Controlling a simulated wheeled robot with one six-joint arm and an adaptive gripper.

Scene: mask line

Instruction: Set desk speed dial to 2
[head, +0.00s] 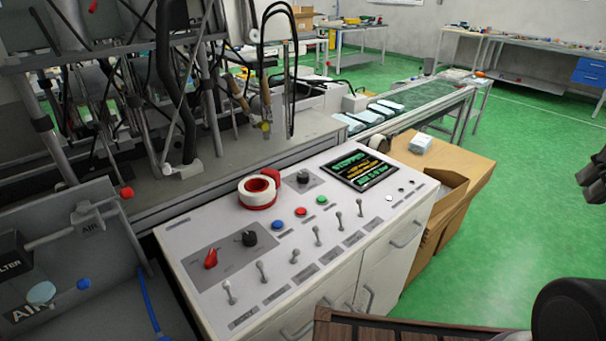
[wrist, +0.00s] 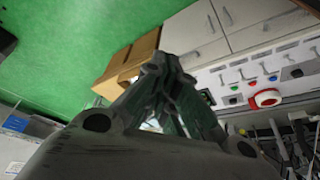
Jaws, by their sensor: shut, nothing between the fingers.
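The control desk (head: 375,215) has a sloped white top with a black knob (head: 303,177) beside the screen, another black knob (head: 250,238) on a grey plate, and a red selector (head: 211,258) next to that. Their markings are too small to read, so I cannot tell which is the speed dial or its setting. My gripper (wrist: 160,62) is shut and empty in the wrist view, with the desk beyond it to the right, upside down. In the head view its dark fingers (head: 597,178) show at the right edge, well away from the desk.
Several toggle levers (head: 317,235) and coloured buttons (head: 301,211) stand around. An open cardboard box (head: 447,192) adjoins the desk's right side. Green floor (head: 530,210) on the right is clear.

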